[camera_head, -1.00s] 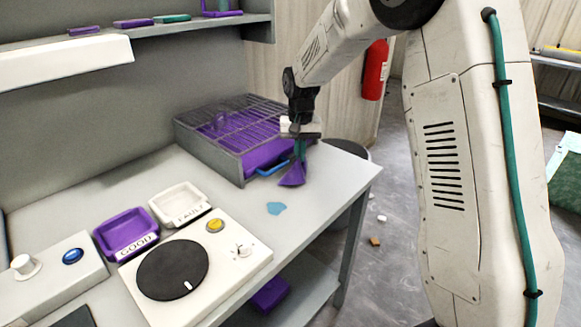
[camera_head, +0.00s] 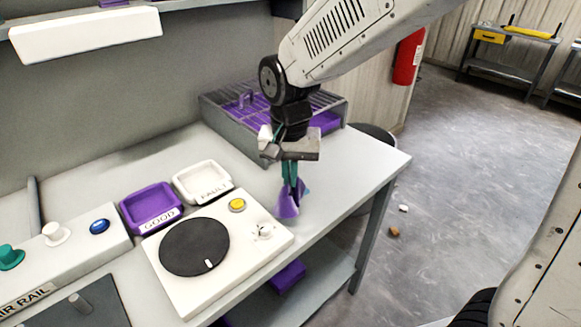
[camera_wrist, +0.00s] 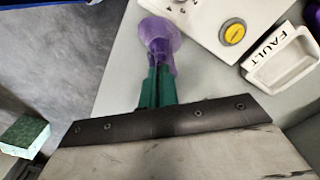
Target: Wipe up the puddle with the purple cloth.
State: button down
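The purple cloth (camera_head: 287,203) hangs bunched from the teal fingers of my gripper (camera_head: 291,180), over the bench top to the right of the white turntable unit. My gripper is shut on the cloth, pointing down. The wrist view shows the cloth (camera_wrist: 160,38) pinched between the fingers (camera_wrist: 158,85). A small patch of the blue puddle (camera_head: 306,191) shows just to the right of the cloth in the head view; the cloth and fingers hide the rest. I cannot tell whether the cloth touches the bench.
The turntable unit (camera_head: 185,285), the purple GOOD tray (camera_head: 128,216) and the white FAULT tray (camera_head: 180,187) stand to the left. A grey grated tank (camera_head: 228,127) stands behind my gripper. The bench top (camera_head: 365,165) is clear at the right, up to its edge.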

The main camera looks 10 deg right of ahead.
send_over(290, 216)
notch_tip(290, 216, down, 8)
jog(key=shift+w+r, duration=0.1)
jog(key=shift+r, duration=0.15)
jog(key=c, duration=0.6)
grip_release()
jog(key=shift+f, duration=1)
grip_shut()
